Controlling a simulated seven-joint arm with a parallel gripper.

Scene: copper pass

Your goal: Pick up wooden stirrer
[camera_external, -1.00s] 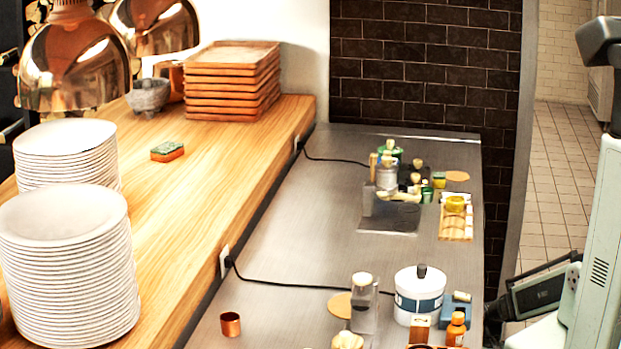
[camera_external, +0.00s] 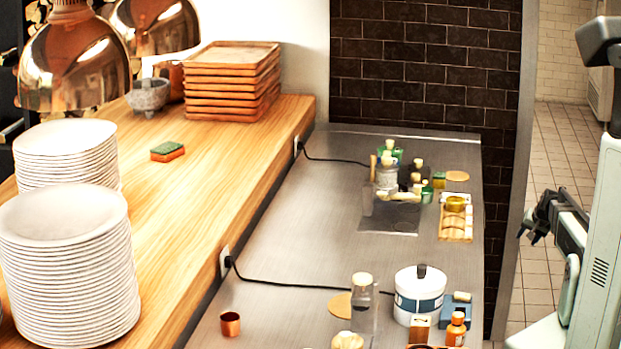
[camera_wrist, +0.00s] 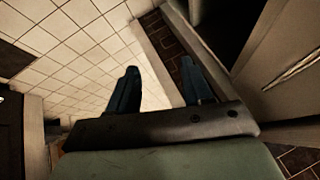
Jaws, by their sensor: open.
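I cannot make out a wooden stirrer for certain in either view. A small tan upright piece (camera_external: 373,168) stands among the jars at the far end of the steel counter, too small to identify. A small wooden tray (camera_external: 455,235) lies to the right of that group with a yellow item on it. My gripper (camera_external: 533,230) is at the right of the external view, off the counter's right side, over the tiled floor. In the wrist view, its two dark fingers (camera_wrist: 160,82) are apart with nothing between them.
The steel counter (camera_external: 290,265) has free room in its middle. A black cable (camera_external: 300,286) crosses it. A white canister (camera_external: 419,295), a corked glass bottle (camera_external: 363,308), an orange bottle (camera_external: 456,330) and a copper cup (camera_external: 230,324) stand near the front. Plates (camera_external: 65,270) stack at left.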

